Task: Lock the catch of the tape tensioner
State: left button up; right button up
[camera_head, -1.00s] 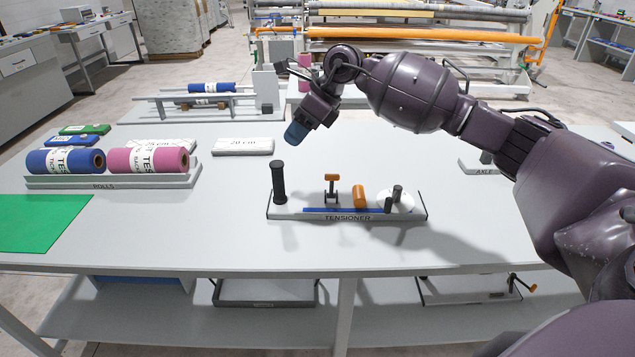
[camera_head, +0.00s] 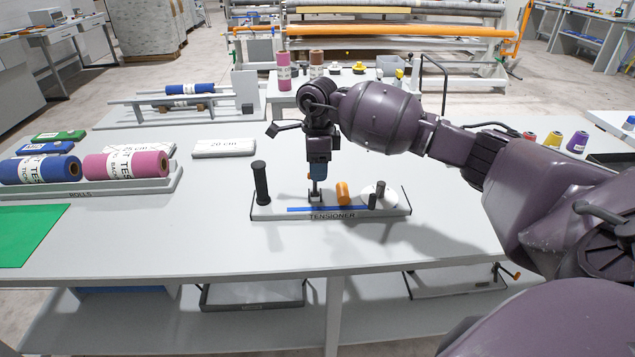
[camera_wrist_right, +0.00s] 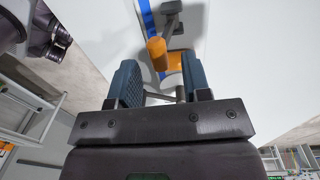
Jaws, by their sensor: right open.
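The tape tensioner (camera_head: 385,211) is a grey base on the table with a blue strip along it. My right gripper (camera_head: 317,177) points down over the lever. In the right wrist view the open fingers (camera_wrist_right: 160,84) stand either side of the grip's line, with the grip just beyond their tips; contact is not clear. My left gripper is out of view.
A black post (camera_head: 260,183) rises at the tensioner's left end. Dark pegs and a white disc (camera_head: 366,192) are at its right. Blue and pink rolls (camera_head: 125,164) lie in a holder at left. The table in front of the tensioner is clear.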

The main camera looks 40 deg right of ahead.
aim_at(315, 184)
jog(key=shift+f, duration=2.25)
jog(key=shift+s+a, duration=0.1)
grip_shut()
